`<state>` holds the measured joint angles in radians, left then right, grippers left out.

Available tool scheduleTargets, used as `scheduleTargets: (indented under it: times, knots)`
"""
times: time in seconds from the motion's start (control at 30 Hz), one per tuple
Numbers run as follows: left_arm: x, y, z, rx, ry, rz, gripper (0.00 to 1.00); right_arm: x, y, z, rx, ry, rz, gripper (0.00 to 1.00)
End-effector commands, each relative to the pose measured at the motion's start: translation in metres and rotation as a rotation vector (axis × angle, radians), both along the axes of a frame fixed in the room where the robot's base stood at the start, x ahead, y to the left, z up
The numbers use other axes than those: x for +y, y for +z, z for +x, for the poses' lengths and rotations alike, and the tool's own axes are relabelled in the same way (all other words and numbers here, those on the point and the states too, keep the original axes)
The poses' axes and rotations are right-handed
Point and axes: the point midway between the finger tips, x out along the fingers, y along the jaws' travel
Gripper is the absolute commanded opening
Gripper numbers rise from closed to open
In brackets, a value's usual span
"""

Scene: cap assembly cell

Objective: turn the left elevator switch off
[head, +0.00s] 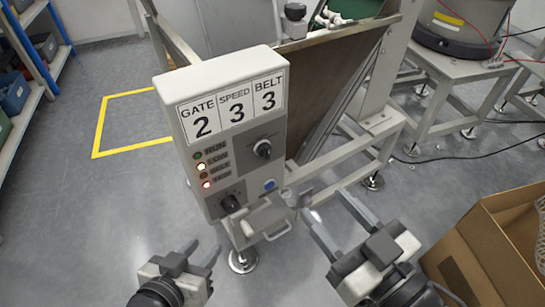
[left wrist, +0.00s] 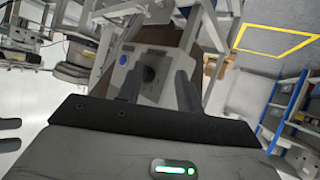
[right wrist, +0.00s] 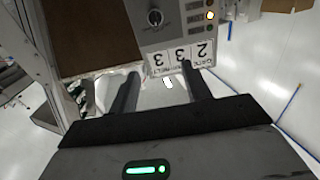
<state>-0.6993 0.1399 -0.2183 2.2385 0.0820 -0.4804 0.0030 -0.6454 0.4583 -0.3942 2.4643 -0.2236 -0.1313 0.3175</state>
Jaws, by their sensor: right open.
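A grey control box (head: 200,95) carries a label reading GATE 2, SPEED 3, BELT 3. A dark rotary switch (head: 230,203) sits low on its face; a second dark knob (head: 262,149) sits higher at right. I cannot read which one is the elevator switch. My left gripper (head: 200,250) is open and empty, apart from the box, below its lower face. In the left wrist view a dark switch (left wrist: 148,74) shows between its fingers. My right gripper (head: 322,202) is open and empty, right of the box; the box (right wrist: 165,38) also shows in the right wrist view.
A metal handle (head: 275,232) juts below the box. A metal frame (head: 345,178) stands behind, and a cardboard box (head: 470,245) at right. Floor at left is clear.

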Motion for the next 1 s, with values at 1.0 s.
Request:
scheduleTargets:
  times: [1.0]
  knots:
    - [-0.003, -0.011, -0.006, -0.028, -0.012, -0.013, 0.36, 0.065, -0.034, 0.105, -0.003, -0.001, 0.002, 0.48]
